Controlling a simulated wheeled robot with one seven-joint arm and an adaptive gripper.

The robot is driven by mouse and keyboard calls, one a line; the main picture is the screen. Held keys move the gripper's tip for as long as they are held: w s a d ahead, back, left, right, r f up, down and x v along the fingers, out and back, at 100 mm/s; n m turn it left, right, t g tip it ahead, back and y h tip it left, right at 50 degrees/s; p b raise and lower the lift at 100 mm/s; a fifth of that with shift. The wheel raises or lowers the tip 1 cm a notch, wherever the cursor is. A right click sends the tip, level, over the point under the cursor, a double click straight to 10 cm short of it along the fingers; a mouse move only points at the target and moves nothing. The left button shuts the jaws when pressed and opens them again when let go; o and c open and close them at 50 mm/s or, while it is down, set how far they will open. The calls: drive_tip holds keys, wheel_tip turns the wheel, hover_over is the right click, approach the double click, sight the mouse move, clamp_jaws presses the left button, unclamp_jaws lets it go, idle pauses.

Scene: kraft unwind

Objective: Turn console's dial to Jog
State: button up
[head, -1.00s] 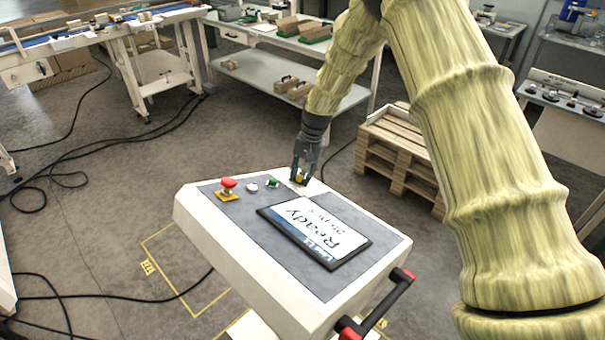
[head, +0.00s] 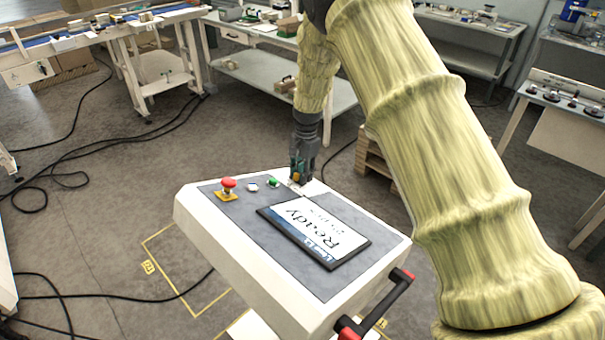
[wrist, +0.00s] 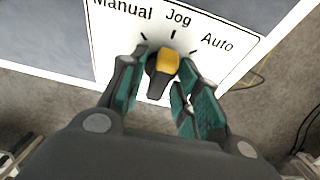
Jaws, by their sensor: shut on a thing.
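The console (head: 270,270) stands in the middle of the head view, with a sloped grey top. Its dial (wrist: 163,68) is a black knob with a yellow end, on a white plate (wrist: 222,60) marked Manual, Jog and Auto. In the wrist view the yellow end points about at the Jog tick, the middle one. My gripper (head: 299,178) is at the console's far corner, with its green-padded fingers (wrist: 162,62) on both sides of the dial, shut on it. In the head view the gripper mostly hides the dial.
The console also has a red stop button (head: 228,184), a white button (head: 252,187), a green button (head: 272,182) and a screen (head: 315,232) reading Ready. A black handle (head: 385,305) is at its near right. Pallets (head: 372,165) and workbenches stand behind. Cables cross the floor at left.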

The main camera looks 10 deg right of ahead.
drive_tip(key=shift+w+a+r, duration=0.1)
drive_tip(key=shift+w+r, duration=0.1)
drive_tip(key=shift+r, duration=0.05)
drive_tip(key=o, duration=0.7)
drive_tip(key=shift+s, duration=0.15)
drive_tip(key=shift+f, duration=0.1)
drive_tip(key=shift+r, duration=0.2)
drive_tip(key=r, duration=0.7)
drive_tip(key=d+r, duration=0.1)
drive_tip(key=r, duration=0.3)
drive_tip(key=shift+w+r, duration=0.3)
drive_tip(key=shift+w, duration=0.05)
drive_tip(key=shift+d, duration=0.1)
